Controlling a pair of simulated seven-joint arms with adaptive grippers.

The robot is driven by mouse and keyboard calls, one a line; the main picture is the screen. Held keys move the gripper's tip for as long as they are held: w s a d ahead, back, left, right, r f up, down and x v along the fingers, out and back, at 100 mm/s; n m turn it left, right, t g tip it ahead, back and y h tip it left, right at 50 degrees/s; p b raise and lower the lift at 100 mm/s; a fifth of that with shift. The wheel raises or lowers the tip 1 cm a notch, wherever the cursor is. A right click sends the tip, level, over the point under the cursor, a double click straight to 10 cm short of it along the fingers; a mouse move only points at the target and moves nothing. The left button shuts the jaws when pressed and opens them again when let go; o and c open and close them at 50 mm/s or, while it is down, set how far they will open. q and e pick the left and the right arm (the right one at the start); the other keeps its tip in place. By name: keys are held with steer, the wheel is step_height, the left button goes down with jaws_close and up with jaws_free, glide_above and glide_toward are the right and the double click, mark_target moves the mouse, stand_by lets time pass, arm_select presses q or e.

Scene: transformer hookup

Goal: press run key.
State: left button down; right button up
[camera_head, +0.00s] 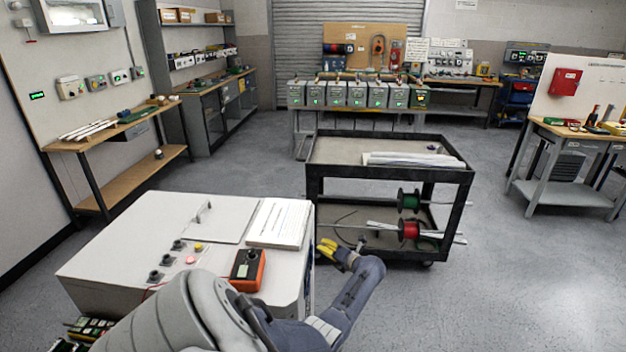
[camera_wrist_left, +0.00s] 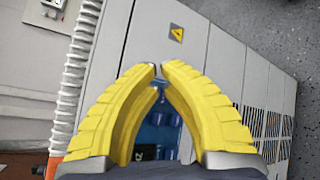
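No key marked "run" can be read. A white cabinet (camera_head: 120,238) stands in front of me, with black knobs (camera_head: 168,260), a red button (camera_head: 191,260) and a yellow button (camera_head: 198,247) on its top. An orange-and-black handheld meter (camera_head: 247,270) with a light screen lies at its right edge; its keys are too small to tell. My left gripper (camera_head: 328,248), with yellow fingers, is right of the cabinet and apart from the meter. In the left wrist view its fingertips (camera_wrist_left: 159,70) nearly meet, with nothing seen held. My right gripper is not in view.
A stack of papers (camera_head: 278,223) lies on the cabinet top beside the meter. A black cart (camera_head: 388,176) with cable spools stands behind my left gripper. In the wrist view, a grey cabinet side (camera_wrist_left: 200,55) and a white corrugated hose (camera_wrist_left: 75,80) show. The floor on the right is clear.

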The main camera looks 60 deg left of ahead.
arm_select(q)
steer(key=shift+s+a, duration=0.55)
steer(key=shift+s, duration=0.15)
stand_by(1.5)
steer(key=shift+w+d, duration=0.5)
steer(key=shift+w, duration=0.15)
stand_by(0.3)
steer(key=shift+w+d, duration=0.8)
steer(key=shift+w, duration=0.2)
steer(key=shift+w+d, duration=0.8)
steer(key=shift+w, duration=0.2)
